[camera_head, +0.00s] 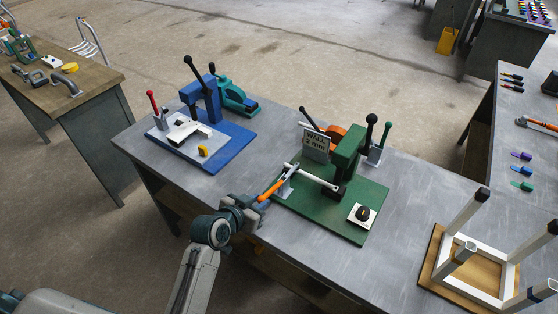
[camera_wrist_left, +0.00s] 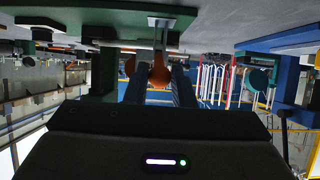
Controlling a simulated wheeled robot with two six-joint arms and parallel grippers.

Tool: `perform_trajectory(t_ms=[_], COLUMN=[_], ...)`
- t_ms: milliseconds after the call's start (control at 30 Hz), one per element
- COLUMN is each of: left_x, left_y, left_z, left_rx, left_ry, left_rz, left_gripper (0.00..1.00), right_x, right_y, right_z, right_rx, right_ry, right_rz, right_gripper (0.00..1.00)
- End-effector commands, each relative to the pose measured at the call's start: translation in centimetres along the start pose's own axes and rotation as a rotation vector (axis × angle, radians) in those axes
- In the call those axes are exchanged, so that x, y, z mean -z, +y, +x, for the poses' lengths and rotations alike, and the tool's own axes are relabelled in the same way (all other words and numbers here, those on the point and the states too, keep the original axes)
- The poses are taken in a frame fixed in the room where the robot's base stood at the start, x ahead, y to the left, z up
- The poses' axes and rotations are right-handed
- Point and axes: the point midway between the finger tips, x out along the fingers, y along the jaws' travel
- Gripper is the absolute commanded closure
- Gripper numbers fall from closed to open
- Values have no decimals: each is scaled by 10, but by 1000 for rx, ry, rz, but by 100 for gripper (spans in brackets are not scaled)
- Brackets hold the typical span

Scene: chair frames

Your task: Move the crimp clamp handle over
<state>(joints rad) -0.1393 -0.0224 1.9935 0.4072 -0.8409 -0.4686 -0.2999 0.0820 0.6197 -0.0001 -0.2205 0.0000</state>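The green crimping fixture (camera_head: 345,222) stands on the grey bench, with a sign reading "WALL 2 mm" and a white tube (camera_head: 312,177) lying across it. An orange-gripped clamp handle (camera_head: 271,190) sticks out of its left side, tilted down toward my left gripper (camera_head: 256,207). In the left wrist view the rounded orange handle end (camera_wrist_left: 158,76) lies between the tips of my left gripper (camera_wrist_left: 160,88), with narrow gaps beside it. The fingers look open and not closed on it. My right gripper is not in view.
A blue fixture (camera_head: 232,137) with a red-tipped lever stands left on the bench. Black-knobbed levers (camera_head: 371,125) rise from the green fixture. An upturned stool frame (camera_head: 466,265) lies at right. Bare bench lies between the green fixture and stool.

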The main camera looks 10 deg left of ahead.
Motion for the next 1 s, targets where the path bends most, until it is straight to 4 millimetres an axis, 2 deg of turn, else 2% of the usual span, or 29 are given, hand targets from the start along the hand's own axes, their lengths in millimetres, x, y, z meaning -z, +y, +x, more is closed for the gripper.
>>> perform_trajectory(t_ms=[267,600,1000], left_x=[13,36,37], left_y=[0,0,0], left_z=[-3,-4,-3], left_rx=[1,1,2], left_ry=[5,7,7], left_rz=[1,1,1], left_gripper=[90,90,90], right_x=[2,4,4], right_y=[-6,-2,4], right_z=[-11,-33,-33], right_rx=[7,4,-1], right_ry=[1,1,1], right_rz=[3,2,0], right_gripper=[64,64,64])
